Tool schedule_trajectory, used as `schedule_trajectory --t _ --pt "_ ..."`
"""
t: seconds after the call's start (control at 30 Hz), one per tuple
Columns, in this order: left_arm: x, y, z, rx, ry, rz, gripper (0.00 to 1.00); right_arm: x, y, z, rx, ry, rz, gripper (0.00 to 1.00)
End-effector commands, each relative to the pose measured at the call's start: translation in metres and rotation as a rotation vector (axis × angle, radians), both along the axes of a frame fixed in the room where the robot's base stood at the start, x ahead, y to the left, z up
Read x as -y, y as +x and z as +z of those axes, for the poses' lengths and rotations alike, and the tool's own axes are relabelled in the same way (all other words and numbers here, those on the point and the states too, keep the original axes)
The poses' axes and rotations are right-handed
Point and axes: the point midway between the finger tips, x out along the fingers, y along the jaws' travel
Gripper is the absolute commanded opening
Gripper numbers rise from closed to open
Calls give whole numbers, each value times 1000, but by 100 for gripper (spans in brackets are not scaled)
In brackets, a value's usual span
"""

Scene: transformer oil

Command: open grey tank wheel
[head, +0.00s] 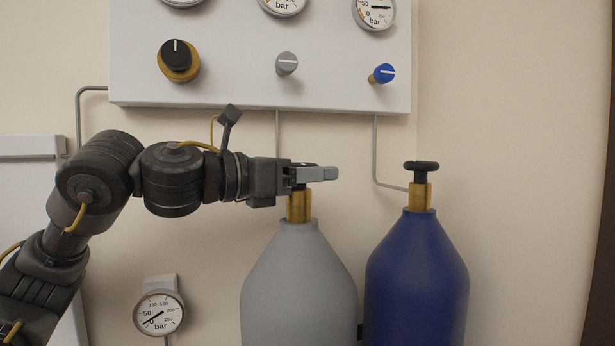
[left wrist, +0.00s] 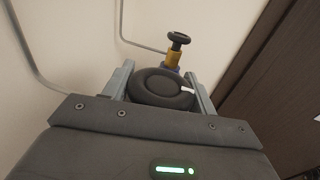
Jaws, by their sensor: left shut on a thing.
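The grey tank (head: 298,285) stands upright below the wall panel, with a brass valve neck (head: 299,207) on top. Its black wheel (head: 300,166) is mostly hidden behind my left gripper (head: 318,174) in the head view. In the left wrist view the round black wheel (left wrist: 161,88) sits between the two grey fingers of my left gripper (left wrist: 160,85), which is shut on it. A small white mark shows on the wheel's right side. My right gripper is not in view.
A blue tank (head: 417,275) with its own black wheel (head: 422,167) stands close on the right. The white panel (head: 230,75) above carries gauges and black, grey and blue knobs. A pressure gauge (head: 159,314) is low on the left. Thin pipes run along the wall.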

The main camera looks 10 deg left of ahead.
Motion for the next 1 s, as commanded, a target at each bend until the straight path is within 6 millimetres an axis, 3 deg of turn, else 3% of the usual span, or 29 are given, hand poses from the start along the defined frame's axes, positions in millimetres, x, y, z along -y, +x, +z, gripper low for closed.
schedule_trajectory --t 0.1,0.13,0.3,0.67,1.0 --pt "0 1 -1 -1 1 1 34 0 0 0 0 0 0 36" --pt "0 1 -1 -1 1 1 58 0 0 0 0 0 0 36" --pt "0 1 -1 -1 1 0 79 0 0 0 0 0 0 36" --pt "-5 -4 -1 1 1 0 79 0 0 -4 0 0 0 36" --pt "-50 -48 -3 4 1 1 79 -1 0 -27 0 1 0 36"
